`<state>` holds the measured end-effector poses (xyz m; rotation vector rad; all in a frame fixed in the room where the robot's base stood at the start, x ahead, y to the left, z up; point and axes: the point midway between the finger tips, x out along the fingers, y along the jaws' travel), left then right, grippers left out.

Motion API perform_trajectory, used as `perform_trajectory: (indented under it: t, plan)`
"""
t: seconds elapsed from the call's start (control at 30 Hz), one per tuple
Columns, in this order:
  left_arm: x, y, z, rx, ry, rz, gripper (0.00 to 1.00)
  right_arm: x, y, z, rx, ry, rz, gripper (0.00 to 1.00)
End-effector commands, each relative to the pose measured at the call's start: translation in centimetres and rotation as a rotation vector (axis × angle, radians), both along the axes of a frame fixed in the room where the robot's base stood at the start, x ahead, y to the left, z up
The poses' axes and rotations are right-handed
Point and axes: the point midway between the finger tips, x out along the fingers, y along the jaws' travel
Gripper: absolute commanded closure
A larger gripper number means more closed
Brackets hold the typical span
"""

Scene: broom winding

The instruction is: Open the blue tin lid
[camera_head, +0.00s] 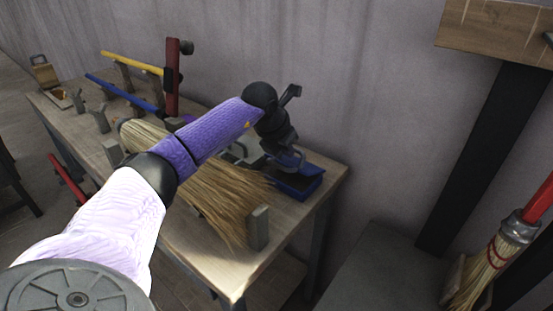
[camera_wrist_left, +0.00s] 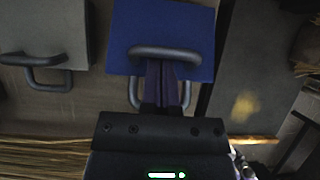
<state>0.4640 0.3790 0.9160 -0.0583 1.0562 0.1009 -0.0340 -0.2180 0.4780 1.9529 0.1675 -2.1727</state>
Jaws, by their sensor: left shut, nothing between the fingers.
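The blue tin (camera_head: 300,184) is at the right end of the workbench, near the wall. In the left wrist view its flat blue lid (camera_wrist_left: 185,25) fills the upper middle, with a dark looped handle (camera_wrist_left: 164,51) at its near edge. My left gripper (camera_head: 286,158) is over the tin in the head view. In the left wrist view its fingers (camera_wrist_left: 162,70) are shut with nothing between them. The tips overlap the handle loop; I cannot tell whether they touch it. Whether the lid is raised at all is unclear. My right gripper is out of view.
A grey lid with a similar handle (camera_wrist_left: 45,62) lies left of the blue one. A bundle of broom straw (camera_head: 215,190) lies across the workbench (camera_head: 190,228) beside a wooden post (camera_head: 258,228). The wall is close behind. A red-handled broom (camera_head: 510,235) stands at the right.

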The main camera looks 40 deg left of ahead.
Motion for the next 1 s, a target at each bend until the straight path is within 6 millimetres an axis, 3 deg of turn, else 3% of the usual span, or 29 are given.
perform_trajectory:
  t: [0.03,0.33,0.7,1.0]
  plan:
    - [0.3,0.0,0.9,-0.002,-0.003,0.001,1.00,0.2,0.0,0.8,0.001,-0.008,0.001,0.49]
    - [2.8,0.3,2.1,-0.003,-0.002,0.002,1.00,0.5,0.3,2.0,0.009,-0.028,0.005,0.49]
    - [5.5,0.6,2.5,-0.001,-0.001,0.002,1.00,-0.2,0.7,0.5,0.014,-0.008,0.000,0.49]
    - [6.6,0.7,2.7,0.000,0.000,0.001,1.00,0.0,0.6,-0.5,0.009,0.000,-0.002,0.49]
